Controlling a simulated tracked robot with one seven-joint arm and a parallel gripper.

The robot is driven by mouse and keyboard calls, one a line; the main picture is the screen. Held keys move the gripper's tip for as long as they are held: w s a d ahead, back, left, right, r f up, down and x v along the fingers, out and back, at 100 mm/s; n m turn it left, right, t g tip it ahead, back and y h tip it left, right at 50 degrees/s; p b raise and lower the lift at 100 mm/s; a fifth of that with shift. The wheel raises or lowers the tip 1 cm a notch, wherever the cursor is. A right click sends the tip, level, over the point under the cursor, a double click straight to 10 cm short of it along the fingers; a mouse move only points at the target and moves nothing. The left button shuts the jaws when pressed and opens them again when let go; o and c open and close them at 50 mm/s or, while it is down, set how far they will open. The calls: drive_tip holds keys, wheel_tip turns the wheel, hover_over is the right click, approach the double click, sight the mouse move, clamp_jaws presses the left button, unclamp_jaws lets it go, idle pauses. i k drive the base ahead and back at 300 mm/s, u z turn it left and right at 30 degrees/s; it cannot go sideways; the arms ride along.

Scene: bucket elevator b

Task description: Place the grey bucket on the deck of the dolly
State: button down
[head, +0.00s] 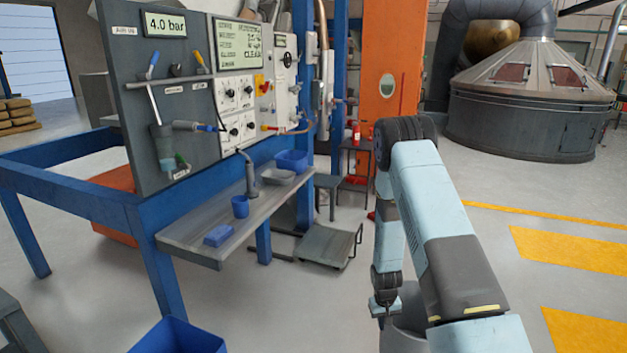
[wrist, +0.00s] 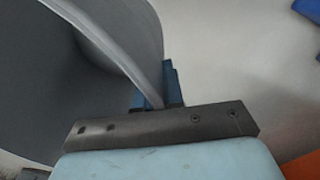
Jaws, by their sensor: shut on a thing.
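The grey bucket (head: 402,335) hangs below my gripper (head: 386,307) at the bottom of the head view, partly hidden by my arm. In the wrist view my gripper (wrist: 158,92) has its blue fingers shut on the rim of the bucket (wrist: 120,25), whose curved wall fills the upper left. The inside of the bucket is only partly visible. What looks like the dolly (head: 325,246), a low flat grey platform with a thin rail at its right end, stands on the floor. It is beyond and to the left of the bucket, and its deck looks empty.
A blue-framed bench (head: 230,225) with a blue cup (head: 240,207), a blue block (head: 218,235) and a blue bin (head: 291,161) stands left of the dolly. A blue crate (head: 180,340) is at bottom left.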

sight(327, 241)
drive_tip(key=z, duration=0.1)
drive_tip(key=i, duration=0.9)
drive_tip(key=z, duration=0.35)
drive_tip(key=i, duration=1.55)
drive_tip(key=u, duration=0.25)
drive_tip(key=i, duration=0.85)
drive_tip(key=u, duration=0.65)
drive_tip(key=i, duration=0.6)
drive_tip(key=u, duration=0.5)
